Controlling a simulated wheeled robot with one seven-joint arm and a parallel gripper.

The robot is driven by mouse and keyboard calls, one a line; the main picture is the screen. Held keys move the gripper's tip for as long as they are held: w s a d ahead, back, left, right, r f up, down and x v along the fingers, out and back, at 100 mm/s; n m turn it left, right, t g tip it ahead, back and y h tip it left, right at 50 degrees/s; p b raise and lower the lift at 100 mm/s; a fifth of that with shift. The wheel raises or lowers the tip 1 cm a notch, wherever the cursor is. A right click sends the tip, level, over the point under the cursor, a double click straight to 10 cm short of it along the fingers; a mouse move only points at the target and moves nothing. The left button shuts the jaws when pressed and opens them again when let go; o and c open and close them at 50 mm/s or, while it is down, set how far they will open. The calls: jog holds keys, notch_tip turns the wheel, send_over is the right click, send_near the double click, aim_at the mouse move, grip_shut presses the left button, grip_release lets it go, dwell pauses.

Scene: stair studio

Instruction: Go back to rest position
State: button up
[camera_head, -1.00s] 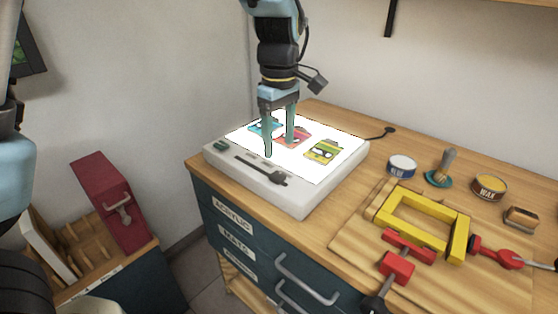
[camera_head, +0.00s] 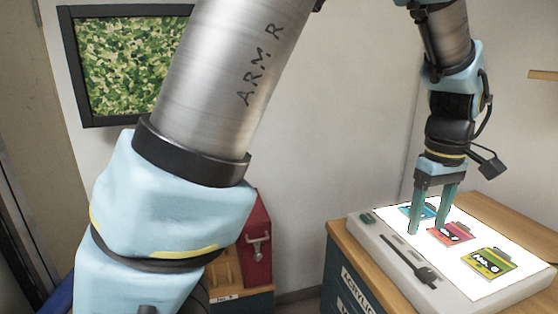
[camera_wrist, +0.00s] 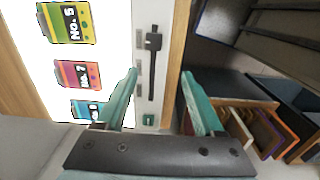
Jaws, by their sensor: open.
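My gripper (camera_head: 429,226) is at the right in the head view, pointing down over the left part of a white light box (camera_head: 385,262). Its two teal fingers are apart with nothing between them; they also show in the wrist view (camera_wrist: 160,90). On the lit panel lie a blue card (camera_head: 418,211), a red card (camera_head: 451,233) and a yellow-green card (camera_head: 488,263). The wrist view shows the yellow-green card marked No. 5 (camera_wrist: 70,22), the red one marked No. 7 (camera_wrist: 77,75) and part of the blue one (camera_wrist: 86,110).
The light box stands on a wooden-topped cabinet (camera_head: 345,240) with labelled drawers. A red box with a handle (camera_head: 257,245) stands lower at the left on a smaller unit. A framed camouflage picture (camera_head: 125,60) hangs on the wall. Wooden slots and thin panels (camera_wrist: 262,130) show below in the wrist view.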

jog(key=w+a+f, duration=0.1)
jog(key=w+a, duration=0.7)
jog(key=a, duration=0.3)
jog(key=a+f+m, duration=0.1)
jog(key=a+f, duration=0.1)
jog(key=a, duration=1.2)
jog(key=a+f+m+t, duration=0.1)
jog(key=a+f+m, duration=0.1)
jog(key=a, duration=1.1)
jog(key=shift+w+a+t, duration=0.3)
jog(key=shift+w+a, duration=0.05)
jog(key=shift+f, duration=0.1)
jog(key=shift+c, duration=0.2)
